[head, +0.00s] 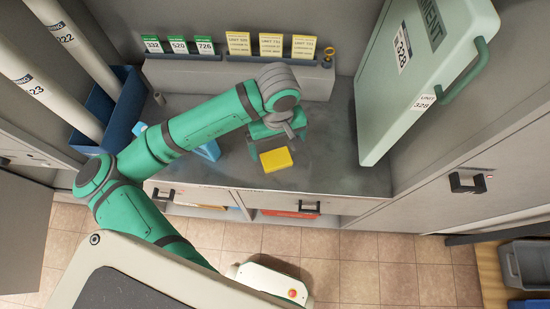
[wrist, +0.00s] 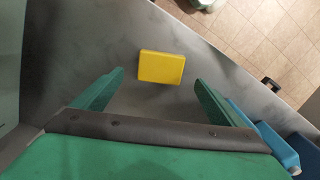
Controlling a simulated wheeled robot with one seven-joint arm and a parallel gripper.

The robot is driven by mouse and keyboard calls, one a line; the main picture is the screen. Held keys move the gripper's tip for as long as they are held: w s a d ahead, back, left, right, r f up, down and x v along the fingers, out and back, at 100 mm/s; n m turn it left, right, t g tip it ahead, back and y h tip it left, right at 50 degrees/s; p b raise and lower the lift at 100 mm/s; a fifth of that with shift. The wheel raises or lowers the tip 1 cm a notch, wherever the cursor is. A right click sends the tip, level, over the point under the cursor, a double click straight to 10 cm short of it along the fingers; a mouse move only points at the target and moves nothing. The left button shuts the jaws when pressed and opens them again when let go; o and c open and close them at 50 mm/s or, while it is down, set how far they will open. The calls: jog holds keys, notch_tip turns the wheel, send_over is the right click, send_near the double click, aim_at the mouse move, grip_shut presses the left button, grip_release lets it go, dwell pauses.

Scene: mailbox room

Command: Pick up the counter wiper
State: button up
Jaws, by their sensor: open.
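A yellow rectangular block (head: 276,160), which looks like the counter wiper, lies flat on the grey counter (head: 340,172) near its front edge. My gripper (head: 275,141) is above the counter, just behind the block. In the wrist view the block (wrist: 162,67) shows whole, ahead of and between the two green fingertips of my gripper (wrist: 159,78). The fingers are spread wider than the block, with clear space on both sides. Nothing is held, and I see no contact with the block.
A blue object (head: 209,150) stands on the counter left of my gripper, partly behind my arm. A pale green mailbox door (head: 420,75) stands at the right. A ledge with several yellow and green cards (head: 271,45) runs along the back. The counter right of the block is clear.

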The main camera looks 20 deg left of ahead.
aim_at(276, 158)
jog(key=shift+s+f, duration=0.1)
jog(key=shift+f, duration=2.95)
jog(key=c, duration=1.3)
jog(key=shift+o, duration=0.2)
jog(key=shift+r, duration=0.2)
